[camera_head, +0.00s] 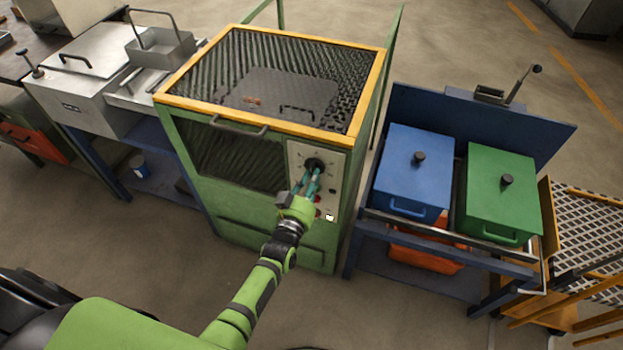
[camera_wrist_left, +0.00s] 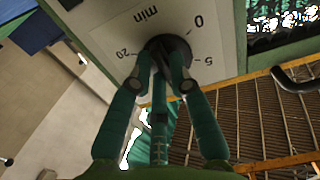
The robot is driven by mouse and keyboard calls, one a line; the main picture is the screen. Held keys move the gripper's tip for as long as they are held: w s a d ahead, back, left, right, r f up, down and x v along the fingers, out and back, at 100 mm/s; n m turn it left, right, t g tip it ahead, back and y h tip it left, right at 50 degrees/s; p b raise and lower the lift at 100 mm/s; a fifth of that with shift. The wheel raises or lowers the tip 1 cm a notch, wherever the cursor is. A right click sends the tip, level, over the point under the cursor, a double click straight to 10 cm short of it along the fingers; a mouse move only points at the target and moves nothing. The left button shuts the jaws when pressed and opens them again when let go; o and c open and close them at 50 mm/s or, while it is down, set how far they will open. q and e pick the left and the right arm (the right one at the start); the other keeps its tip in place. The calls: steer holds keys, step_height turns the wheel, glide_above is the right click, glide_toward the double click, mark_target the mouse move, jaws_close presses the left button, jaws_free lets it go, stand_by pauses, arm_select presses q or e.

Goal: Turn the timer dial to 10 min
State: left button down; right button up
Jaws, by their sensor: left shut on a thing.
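The timer dial (camera_head: 315,163) is a dark round knob on the light control panel (camera_head: 299,153) of the green furnace cabinet. In the left wrist view the dial (camera_wrist_left: 178,44) shows above my fingertips, with the marks "0", "5", "20" and "min" around it on the panel (camera_wrist_left: 118,42). My left gripper (camera_head: 314,173), with teal fingers, is shut on the dial; its fingertips also show in the left wrist view (camera_wrist_left: 167,68). No 10 mark is readable, and I cannot tell where the dial points. My right gripper is out of view.
Below the dial are a small black knob (camera_head: 332,191) and a pale button (camera_head: 330,217). A blue box (camera_head: 413,170) and a green box (camera_head: 498,195) stand on a rack at right. The floor in front is clear.

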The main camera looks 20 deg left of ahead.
arm_select(q)
steer(key=shift+m, duration=0.3)
stand_by(0.4)
steer(key=c, duration=1.1)
jaws_free()
steer(key=shift+c, duration=0.2)
steer(key=s, duration=1.2)
steer(key=shift+a, duration=0.25)
